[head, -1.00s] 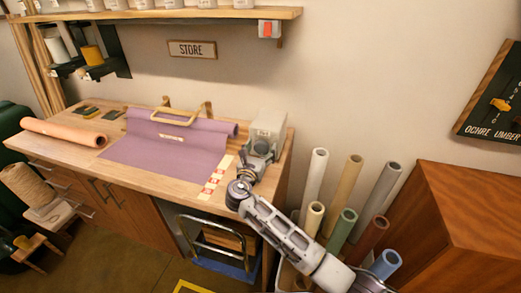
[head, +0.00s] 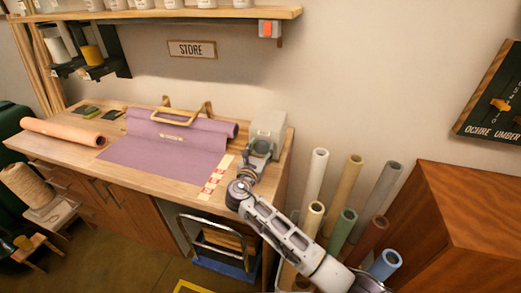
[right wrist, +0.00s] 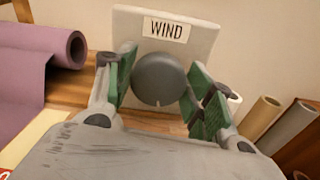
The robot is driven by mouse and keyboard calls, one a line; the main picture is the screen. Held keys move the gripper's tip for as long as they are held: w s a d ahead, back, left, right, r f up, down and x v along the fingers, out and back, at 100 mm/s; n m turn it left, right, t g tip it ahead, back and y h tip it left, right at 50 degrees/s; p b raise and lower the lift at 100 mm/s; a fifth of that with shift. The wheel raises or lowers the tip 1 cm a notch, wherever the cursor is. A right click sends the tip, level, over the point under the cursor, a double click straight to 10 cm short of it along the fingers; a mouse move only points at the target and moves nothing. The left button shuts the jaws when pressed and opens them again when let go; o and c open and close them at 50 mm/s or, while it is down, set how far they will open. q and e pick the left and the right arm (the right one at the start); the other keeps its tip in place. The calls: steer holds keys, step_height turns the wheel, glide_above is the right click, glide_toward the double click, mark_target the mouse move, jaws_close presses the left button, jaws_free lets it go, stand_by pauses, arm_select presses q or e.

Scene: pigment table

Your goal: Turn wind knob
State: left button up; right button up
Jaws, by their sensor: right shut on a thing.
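The wind knob (right wrist: 158,80) is a round dark grey knob with a small notch at its lower edge, in the right wrist view. It sits on the front of a pale grey housing (right wrist: 200,32) with a WIND label (right wrist: 166,29). My right gripper (right wrist: 160,92) is shut on the knob, with a green-padded finger on each side of it. In the head view the housing (head: 268,126) stands at the table's right end, and my right gripper (head: 258,150) reaches its front and hides most of the knob. My left gripper is not in view.
Left of the housing, a purple sheet (head: 165,162) runs from a purple roll with a gold bracket (head: 180,116) by it. An orange roll (head: 62,132) lies at the table's left. Several upright tubes (head: 348,185) stand right of the table, near a wooden cabinet (head: 470,215).

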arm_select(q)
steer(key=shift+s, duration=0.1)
arm_select(e)
steer(key=o, duration=0.7)
steer(key=shift+o, duration=1.5)
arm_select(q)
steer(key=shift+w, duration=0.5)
arm_select(e)
steer(key=shift+v, duration=6.05)
steer(key=shift+o, duration=0.2)
steer(key=shift+r, duration=0.1)
